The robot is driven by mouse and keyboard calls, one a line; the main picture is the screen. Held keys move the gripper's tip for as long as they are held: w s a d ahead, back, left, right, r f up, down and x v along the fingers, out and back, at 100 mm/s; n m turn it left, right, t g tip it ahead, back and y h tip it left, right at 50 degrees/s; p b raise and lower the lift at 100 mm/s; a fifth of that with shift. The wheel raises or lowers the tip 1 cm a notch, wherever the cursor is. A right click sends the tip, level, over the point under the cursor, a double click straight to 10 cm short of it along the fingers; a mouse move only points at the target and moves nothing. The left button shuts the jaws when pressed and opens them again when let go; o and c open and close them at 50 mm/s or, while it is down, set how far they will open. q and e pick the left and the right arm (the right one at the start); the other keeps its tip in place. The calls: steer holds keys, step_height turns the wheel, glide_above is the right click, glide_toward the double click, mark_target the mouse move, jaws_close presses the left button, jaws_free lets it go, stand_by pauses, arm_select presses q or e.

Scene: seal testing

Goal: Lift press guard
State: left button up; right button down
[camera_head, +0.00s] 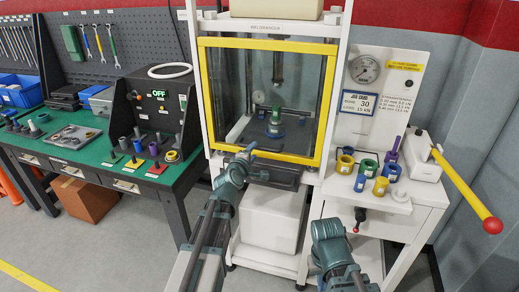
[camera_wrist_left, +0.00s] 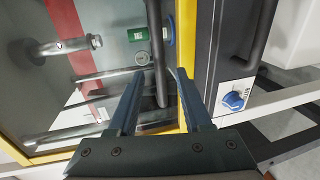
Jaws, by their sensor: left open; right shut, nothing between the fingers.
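The press guard (camera_head: 204,95) is a clear panel in a yellow frame on the front of the press, and it is down. My left gripper (camera_head: 250,148) is at the guard's lower edge, left of its middle. In the left wrist view its two fingers (camera_wrist_left: 160,72) are open, and a dark bar (camera_wrist_left: 156,35), seemingly the guard's handle, runs between them. I cannot tell whether the fingers touch it. The yellow frame (camera_wrist_left: 184,25) runs just beside the bar. Part of my right arm shows at the lower middle in the head view, but I see no fingers on it.
Behind the guard, a green and blue part (camera_head: 275,122) stands on the press plate. Right of the press, a white side stand (camera_head: 322,200) holds several coloured rings and a lever with a red knob (camera_head: 492,225). A green workbench (camera_head: 75,155) with a control box (camera_head: 158,110) is at left.

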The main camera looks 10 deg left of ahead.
mark_target(256, 148)
arm_select(q)
steer(key=x, duration=0.5)
steer(key=shift+b, duration=0.35)
steer(key=shift+s, duration=0.1)
jaws_close()
stand_by(0.9)
